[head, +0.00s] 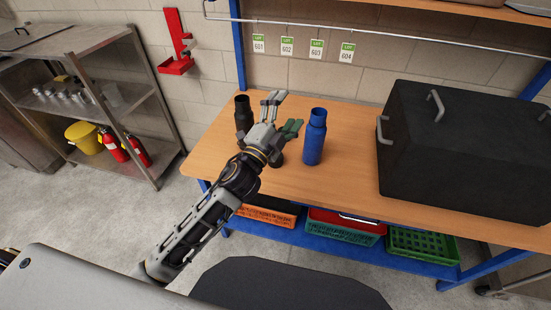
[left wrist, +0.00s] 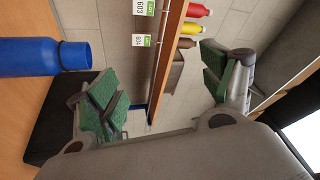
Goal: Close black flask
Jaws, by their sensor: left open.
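The black flask (head: 243,118) stands upright on the wooden table, left of my left gripper and partly hidden by it. I cannot tell whether its mouth is covered. A blue flask (head: 314,140) stands upright to the right of the gripper; it also shows in the left wrist view (left wrist: 35,57), with an open mouth. My left gripper (head: 282,114) is open and empty above the table, between the flasks. Its green-padded fingers are spread in the left wrist view (left wrist: 163,90). A dark rounded shape by the gripper is unclear. No loose lid can be made out.
A large black case (head: 465,150) with metal handles fills the table's right side. Crates (head: 340,228) sit on the blue lower shelf. A metal shelf (head: 75,100) stands at left. Red, yellow and brown bottles (left wrist: 192,28) stand on an upper shelf. The table front between flask and case is clear.

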